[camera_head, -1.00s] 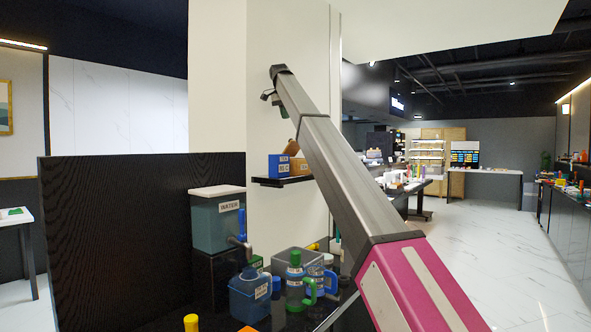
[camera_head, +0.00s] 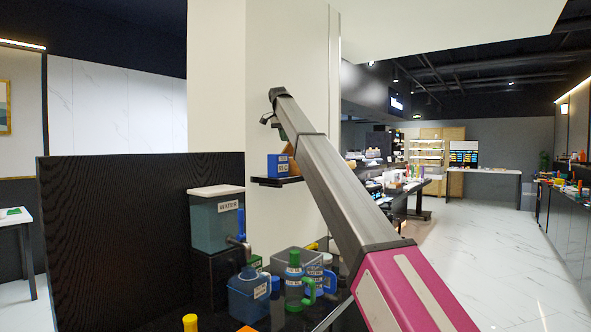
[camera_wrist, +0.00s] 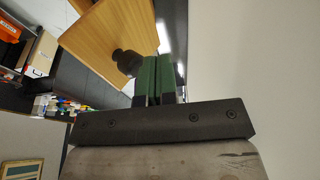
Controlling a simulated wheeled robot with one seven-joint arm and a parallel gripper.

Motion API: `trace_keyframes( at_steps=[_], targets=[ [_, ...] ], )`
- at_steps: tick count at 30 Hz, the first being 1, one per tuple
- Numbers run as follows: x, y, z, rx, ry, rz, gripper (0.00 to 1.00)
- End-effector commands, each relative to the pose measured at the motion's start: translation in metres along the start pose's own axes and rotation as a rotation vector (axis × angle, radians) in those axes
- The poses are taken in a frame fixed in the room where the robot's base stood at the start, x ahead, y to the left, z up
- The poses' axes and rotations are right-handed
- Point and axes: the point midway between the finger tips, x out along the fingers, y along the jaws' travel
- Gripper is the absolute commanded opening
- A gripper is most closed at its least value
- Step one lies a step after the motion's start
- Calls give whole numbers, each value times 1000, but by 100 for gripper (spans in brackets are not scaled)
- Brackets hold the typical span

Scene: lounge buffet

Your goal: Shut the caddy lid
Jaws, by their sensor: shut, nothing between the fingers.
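A wooden panel (camera_wrist: 112,38) with a dark round knob (camera_wrist: 127,62) fills the upper middle of the wrist view; it looks like the caddy lid and appears tilted. My gripper (camera_wrist: 161,80) has its two green fingers together with nothing between them. The fingers are close beside the knob and panel; I cannot tell whether they touch. In the head view, a small tan part (camera_head: 292,150) shows above the wall shelf beside my arm, probably the same lid. My arm hides most of the caddy, and the lid's hinge is not visible.
A blue labelled box (camera_head: 278,165) sits on the dark wall shelf (camera_head: 277,181), left of my arm. Below are a water dispenser (camera_head: 217,222), a blue jug (camera_head: 249,295) and a green-capped bottle (camera_head: 294,280). The pale column wall stands close behind the shelf.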

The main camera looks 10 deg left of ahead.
Motion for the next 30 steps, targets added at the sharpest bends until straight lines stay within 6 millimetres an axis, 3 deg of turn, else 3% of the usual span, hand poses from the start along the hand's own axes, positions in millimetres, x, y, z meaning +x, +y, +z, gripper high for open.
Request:
trace_keyframes(
  at_steps=[22, 30],
  targets=[
    [0, 9, 0, 0, 0, 0, 0],
    [1, 24, 1, -1, 0, 0, 0]
  ],
)
